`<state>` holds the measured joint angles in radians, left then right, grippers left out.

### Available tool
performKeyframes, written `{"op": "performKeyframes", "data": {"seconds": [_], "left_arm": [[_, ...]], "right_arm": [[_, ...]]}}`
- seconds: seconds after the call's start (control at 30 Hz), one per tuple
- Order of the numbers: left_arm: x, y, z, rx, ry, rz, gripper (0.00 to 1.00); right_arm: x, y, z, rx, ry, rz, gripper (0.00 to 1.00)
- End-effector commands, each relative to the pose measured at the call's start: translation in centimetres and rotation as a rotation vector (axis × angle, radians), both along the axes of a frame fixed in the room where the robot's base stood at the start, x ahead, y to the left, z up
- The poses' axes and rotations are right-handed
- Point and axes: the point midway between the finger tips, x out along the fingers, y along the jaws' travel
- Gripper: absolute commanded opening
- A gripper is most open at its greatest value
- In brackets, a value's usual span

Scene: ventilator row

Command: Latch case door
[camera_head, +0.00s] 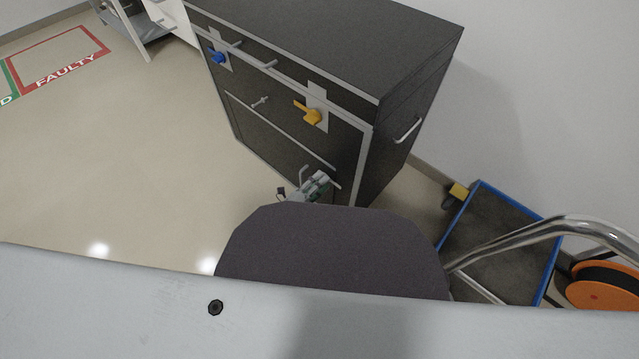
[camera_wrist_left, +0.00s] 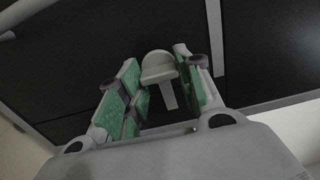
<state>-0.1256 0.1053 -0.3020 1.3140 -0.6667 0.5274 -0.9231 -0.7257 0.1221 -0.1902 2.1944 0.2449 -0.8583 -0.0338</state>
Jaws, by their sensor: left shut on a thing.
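The case (camera_head: 350,50) is a tall black cabinet with grey edges, and its door front (camera_head: 265,130) faces the lower left in the head view. The front carries a yellow lever (camera_head: 310,113) and a blue knob (camera_head: 218,57), each on a pale plate. A small T-shaped handle (camera_head: 260,101) sits lower. My left gripper (camera_head: 318,184) is low at the door's near end, partly hidden. In the left wrist view, its green-padded fingers (camera_wrist_left: 160,85) are on both sides of a pale rounded latch knob (camera_wrist_left: 158,68) with a short stem. My right gripper is not seen.
A blue-edged cart (camera_head: 500,240) with a steel rail (camera_head: 590,225) and an orange reel (camera_head: 605,285) stands at the right. A side handle (camera_head: 408,130) is on the case. Open floor (camera_head: 120,150) lies left, with a red "FAULTY" floor marking (camera_head: 65,70).

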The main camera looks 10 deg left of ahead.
Motion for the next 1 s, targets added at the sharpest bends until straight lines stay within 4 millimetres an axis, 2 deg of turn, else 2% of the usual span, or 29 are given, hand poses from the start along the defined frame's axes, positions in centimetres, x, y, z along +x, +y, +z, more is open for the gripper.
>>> {"op": "performKeyframes", "data": {"seconds": [0.03,0.07,0.23,0.67,1.0], "left_arm": [[-0.1,0.0,-0.1,0.003,0.000,-0.001,0.00],[-0.1,0.0,-0.1,0.003,0.000,-0.001,0.36],[-0.1,0.0,-0.1,0.002,0.001,-0.001,0.57],[-0.2,0.1,-0.1,0.001,0.001,0.000,0.57],[-2.1,1.5,-0.1,0.003,0.002,-0.001,0.57]], "right_arm": [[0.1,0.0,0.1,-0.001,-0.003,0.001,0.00],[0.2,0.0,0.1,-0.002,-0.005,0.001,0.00],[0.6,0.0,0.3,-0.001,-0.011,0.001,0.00],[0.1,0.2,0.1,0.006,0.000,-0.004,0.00],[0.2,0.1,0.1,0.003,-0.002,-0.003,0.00]]}}
